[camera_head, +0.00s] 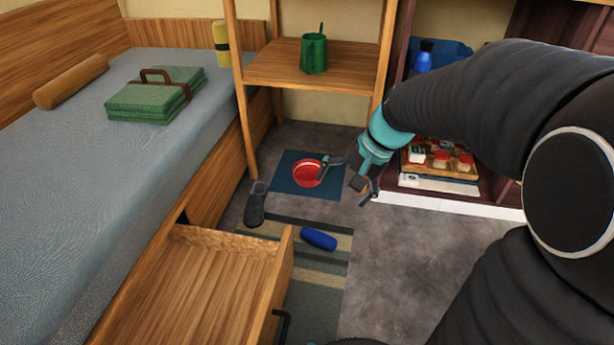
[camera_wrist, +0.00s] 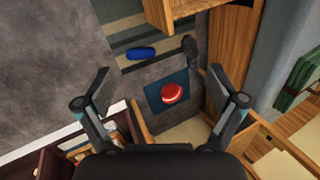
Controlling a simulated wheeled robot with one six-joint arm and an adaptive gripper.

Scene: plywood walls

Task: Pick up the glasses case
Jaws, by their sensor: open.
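The glasses case looks to be the blue elongated, rounded object (camera_head: 319,239) lying on a striped rug beside the open drawer. It also shows in the wrist view (camera_wrist: 141,53), near the top, between and beyond my fingers. My gripper (camera_head: 346,177) is open and empty, above the floor near the red bowl, up and to the right of the case in the head view. In the wrist view my gripper's two fingers (camera_wrist: 161,92) are spread wide, with nothing between them.
A red bowl (camera_head: 307,173) sits on a blue mat (camera_head: 285,182). A dark slipper (camera_head: 255,204) lies near the rug (camera_head: 329,280). An open wooden drawer (camera_head: 222,280) juts out left of the case. A wooden shelf (camera_head: 288,68) stands behind. Grey floor (camera_head: 400,250) to the right is clear.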

